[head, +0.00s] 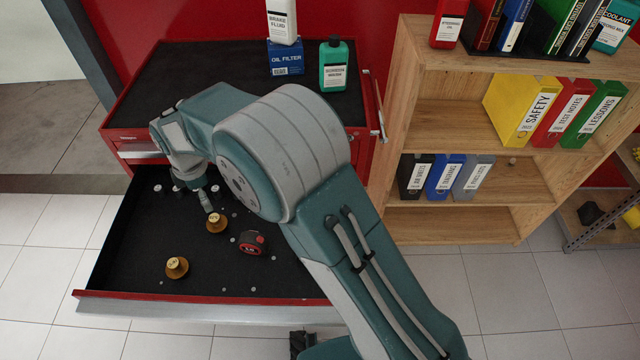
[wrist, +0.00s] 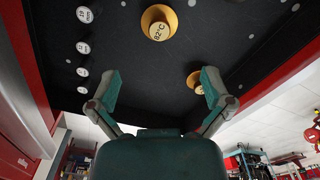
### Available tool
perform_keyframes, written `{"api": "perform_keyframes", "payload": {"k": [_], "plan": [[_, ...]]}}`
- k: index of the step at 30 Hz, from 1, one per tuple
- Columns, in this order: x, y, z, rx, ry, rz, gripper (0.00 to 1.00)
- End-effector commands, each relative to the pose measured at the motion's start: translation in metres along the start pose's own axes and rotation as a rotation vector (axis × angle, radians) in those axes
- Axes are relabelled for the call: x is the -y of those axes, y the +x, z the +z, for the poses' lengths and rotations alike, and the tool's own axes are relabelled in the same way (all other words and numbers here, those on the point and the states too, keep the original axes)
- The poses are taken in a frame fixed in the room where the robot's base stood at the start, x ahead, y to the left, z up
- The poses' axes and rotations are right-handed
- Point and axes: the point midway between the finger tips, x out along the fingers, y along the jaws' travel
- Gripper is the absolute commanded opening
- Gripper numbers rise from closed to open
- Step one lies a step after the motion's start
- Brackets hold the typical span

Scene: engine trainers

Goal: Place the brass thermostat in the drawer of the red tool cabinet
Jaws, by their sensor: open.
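Two brass thermostats lie inside the open drawer (head: 115,262) of the red tool cabinet (head: 128,118). One thermostat (head: 216,223) is just beside my gripper (head: 208,205); the other thermostat (head: 177,267) is nearer the drawer front. The wrist view also shows a brass thermostat marked 82°C (wrist: 158,25), beyond my fingertips, and a second one (wrist: 195,82) close to the right finger. My gripper (wrist: 160,85) is open, its fingers wide apart with nothing between them. It is low over the drawer's black floor.
A red tape measure (head: 252,242) and several small sockets (wrist: 84,14) are in the drawer. Bottles (head: 333,65) and an oil filter box (head: 285,58) stand on the cabinet top. A wooden shelf (head: 435,225) with binders stands at the right. The drawer's front left is clear.

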Motion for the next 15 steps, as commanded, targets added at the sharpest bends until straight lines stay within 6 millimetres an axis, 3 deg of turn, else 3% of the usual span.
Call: {"api": "perform_keyframes", "payload": {"k": [4,8,15], "plan": [[0.003,-0.025,0.022,-0.010,0.088,0.026,1.00],[0.015,-0.066,0.064,-0.028,0.261,0.069,1.00],[0.057,-0.130,0.136,-0.066,0.600,0.147,1.00]]}}
